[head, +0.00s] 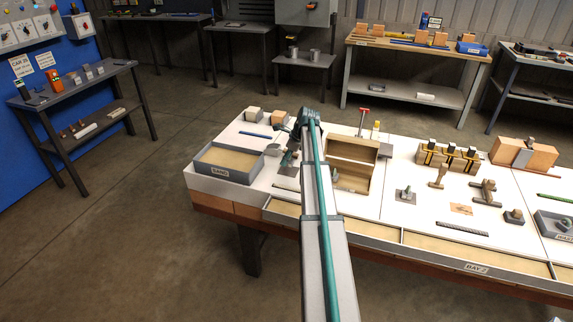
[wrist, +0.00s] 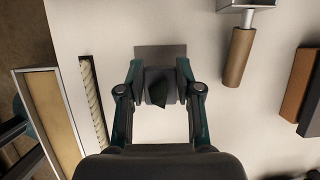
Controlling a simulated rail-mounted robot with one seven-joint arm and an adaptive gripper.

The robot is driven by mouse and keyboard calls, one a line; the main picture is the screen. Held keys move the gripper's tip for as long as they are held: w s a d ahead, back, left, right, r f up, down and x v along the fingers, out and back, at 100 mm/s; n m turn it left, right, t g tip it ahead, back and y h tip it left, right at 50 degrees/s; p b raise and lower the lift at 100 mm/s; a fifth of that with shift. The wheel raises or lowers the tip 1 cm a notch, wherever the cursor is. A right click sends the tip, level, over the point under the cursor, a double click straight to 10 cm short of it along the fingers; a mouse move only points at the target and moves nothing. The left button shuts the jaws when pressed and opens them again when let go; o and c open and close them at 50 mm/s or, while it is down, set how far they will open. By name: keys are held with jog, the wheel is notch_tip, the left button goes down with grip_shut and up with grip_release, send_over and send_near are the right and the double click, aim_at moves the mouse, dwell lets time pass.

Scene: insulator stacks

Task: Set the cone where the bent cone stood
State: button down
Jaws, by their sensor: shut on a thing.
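A flat grey square plate (wrist: 160,52) lies on the white bench top just beyond the fingertips in the wrist view. Whether the held piece touches the plate I cannot tell. In the head view my gripper (head: 289,157) is at the bench's left part, partly hidden by my arm. I cannot pick out a bent cone for certain. A small grey-green upright piece (head: 405,193) stands on a grey plate further right.
A grey tray (head: 222,175) stands left of my gripper and an open wooden box (head: 352,163) stands right. A wooden-handled tool (wrist: 239,57) lies to the right in the wrist view. Clamped blocks (head: 450,158) stand further right.

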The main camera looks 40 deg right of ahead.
aim_at(287, 165)
jog(key=shift+f+p, duration=0.35)
jog(key=shift+f, duration=1.2)
jog(key=shift+f, duration=0.1)
jog(key=c, duration=0.8)
grip_release()
jog(key=b+v, duration=0.1)
jog(key=v, duration=1.1)
jog(key=shift+w, duration=0.1)
jog(key=shift+r, duration=0.25)
